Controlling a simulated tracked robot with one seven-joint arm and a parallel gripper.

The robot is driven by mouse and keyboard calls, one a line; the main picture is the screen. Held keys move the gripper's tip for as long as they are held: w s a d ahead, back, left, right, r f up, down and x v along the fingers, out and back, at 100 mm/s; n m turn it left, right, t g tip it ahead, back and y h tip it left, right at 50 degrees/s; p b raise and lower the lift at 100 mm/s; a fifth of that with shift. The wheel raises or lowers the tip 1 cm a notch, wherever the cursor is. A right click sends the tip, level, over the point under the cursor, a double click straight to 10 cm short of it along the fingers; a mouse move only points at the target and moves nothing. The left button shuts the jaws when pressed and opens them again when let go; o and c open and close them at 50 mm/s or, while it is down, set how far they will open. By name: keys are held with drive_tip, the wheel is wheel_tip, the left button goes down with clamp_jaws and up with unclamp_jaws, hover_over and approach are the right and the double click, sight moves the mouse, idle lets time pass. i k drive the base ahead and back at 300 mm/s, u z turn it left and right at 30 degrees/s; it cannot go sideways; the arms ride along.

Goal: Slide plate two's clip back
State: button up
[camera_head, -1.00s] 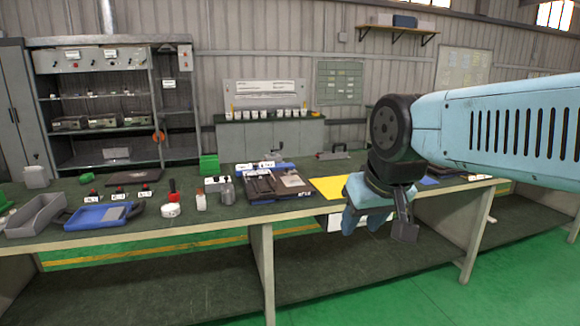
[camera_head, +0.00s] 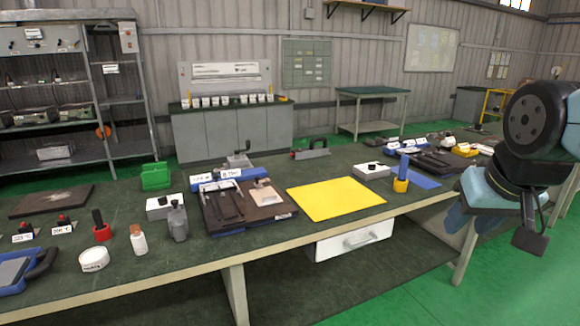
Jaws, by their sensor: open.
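A dark plate unit (camera_head: 230,212) with a blue label block behind it lies on the bench left of the yellow sheet. Thin metal bars and a light square pad lie on its top. A second dark unit (camera_head: 442,160) lies farther right along the bench. I cannot read which one is plate two, and no clip is clear at this size. My gripper (camera_head: 462,217) hangs at the right, near the bench's front edge and apart from both units. It is open with nothing seen in it.
The green-topped bench (camera_head: 330,238) carries a flat yellow sheet (camera_head: 335,198), a white box (camera_head: 371,171), a yellow-and-blue tool (camera_head: 402,176), a grey bottle (camera_head: 177,220) and a red-based tool (camera_head: 102,228). A white drawer (camera_head: 352,241) sits under its front edge.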

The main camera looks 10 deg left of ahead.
sight(259, 184)
drive_tip(key=u, duration=0.2)
drive_tip(key=i, duration=0.9)
drive_tip(key=u, duration=0.75)
drive_tip(key=k, duration=0.85)
drive_tip(key=u, duration=0.15)
drive_tip(key=i, duration=0.9)
drive_tip(key=z, duration=0.1)
